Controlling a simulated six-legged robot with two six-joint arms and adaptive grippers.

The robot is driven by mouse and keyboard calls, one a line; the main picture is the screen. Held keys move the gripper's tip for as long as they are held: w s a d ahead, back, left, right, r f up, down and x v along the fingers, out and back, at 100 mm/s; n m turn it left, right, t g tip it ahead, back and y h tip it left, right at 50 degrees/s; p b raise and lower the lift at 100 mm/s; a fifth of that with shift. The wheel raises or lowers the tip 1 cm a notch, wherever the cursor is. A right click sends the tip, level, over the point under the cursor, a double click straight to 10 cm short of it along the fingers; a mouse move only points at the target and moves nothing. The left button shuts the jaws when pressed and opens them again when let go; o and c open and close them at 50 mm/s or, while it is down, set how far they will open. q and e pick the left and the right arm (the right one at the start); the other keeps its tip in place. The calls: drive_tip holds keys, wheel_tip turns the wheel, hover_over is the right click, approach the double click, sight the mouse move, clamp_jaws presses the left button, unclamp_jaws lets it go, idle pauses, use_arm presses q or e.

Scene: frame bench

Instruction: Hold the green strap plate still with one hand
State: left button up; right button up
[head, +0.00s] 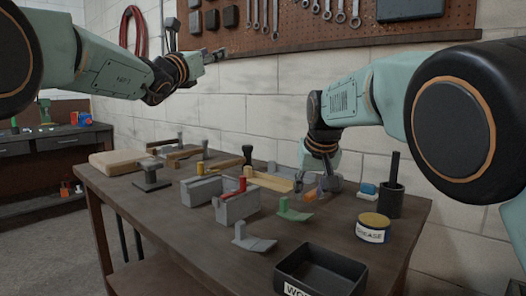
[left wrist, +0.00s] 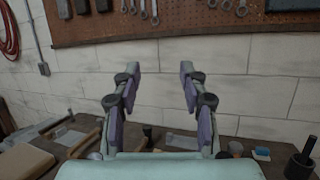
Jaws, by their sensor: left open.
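The green strap plate (head: 294,214) lies on the bench right of centre, a flat green foot with an upright part at its left end. A similar grey plate (head: 252,241) lies nearer the front. My left gripper (head: 216,56) is raised high above the bench, far from the green plate. In the left wrist view its two fingers with purple pads (left wrist: 158,85) stand wide apart with nothing between them. My right gripper (head: 318,188) is low over the bench, just behind and right of the green plate, apart from it. Its fingers are small and partly hidden, beside a small orange piece (head: 310,194).
Grey blocks (head: 202,191), one with a red part (head: 242,184), stand left of the green plate. A black bin (head: 322,270), a grease tin (head: 373,227) and a black cup (head: 391,200) are on the right. Wall and tool board (head: 290,25) rise behind.

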use_arm(q)
drive_tip(key=w+d+f+m+g, duration=0.15)
drive_tip(key=d+f, duration=0.25)
drive_tip(key=f, duration=0.5)
drive_tip(key=m+g+h, duration=0.2)
drive_tip(key=g, duration=0.6)
approach(282, 201)
drive_tip(key=shift+w+d+r, duration=0.25)
drive_tip(key=shift+w+d, duration=0.05)
drive_tip(key=shift+w, duration=0.15)
drive_tip(key=shift+w+d+r, duration=0.25)
drive_tip(key=shift+w, duration=0.25)
drive_tip(key=shift+s+f+g, duration=0.2)
drive_tip(key=shift+f+g, duration=0.05)
drive_tip(key=shift+f, duration=0.1)
drive_tip(key=shift+f+y, duration=0.3)
drive_tip(key=shift+w+d+f, duration=0.15)
drive_tip(key=shift+w+f, duration=0.05)
drive_tip(key=shift+w, duration=0.15)
drive_tip(key=x, duration=0.6)
drive_tip(key=shift+w+d+f, duration=0.1)
drive_tip(key=shift+w+d, duration=0.2)
drive_tip(key=shift+d, duration=0.15)
drive_tip(key=shift+c, duration=0.3)
